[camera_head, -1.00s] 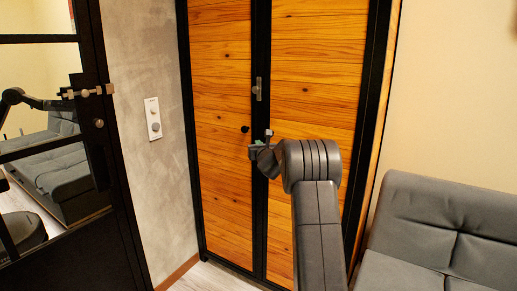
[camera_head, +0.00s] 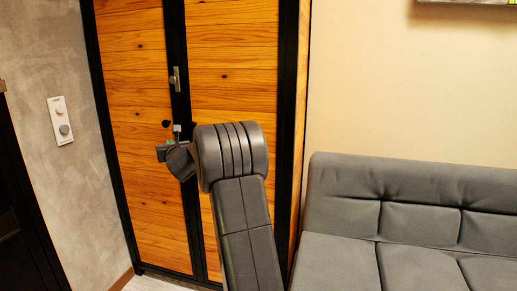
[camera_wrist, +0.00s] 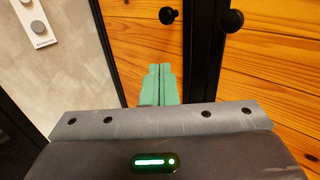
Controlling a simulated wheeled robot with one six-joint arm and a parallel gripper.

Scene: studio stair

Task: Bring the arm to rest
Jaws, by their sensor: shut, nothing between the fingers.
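My arm rises from the bottom of the head view and bends at a thick ribbed joint in front of the wooden cabinet (camera_head: 235,60). My gripper shows in the wrist view (camera_wrist: 158,72) as two green fingers pressed together, with nothing between them. In the wrist view the fingers point toward the cabinet doors, below and left of two round black knobs (camera_wrist: 168,15). In the head view the gripper is mostly hidden behind my wrist and arm joint. I cannot tell the exact gap between the fingers and the doors.
A grey sofa (camera_head: 410,215) stands at the right against a beige wall (camera_head: 400,100). A white panel with round dials (camera_head: 60,121) is on the grey wall at the left. A dark door frame (camera_head: 20,220) is at the far left. A little pale floor shows at the bottom.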

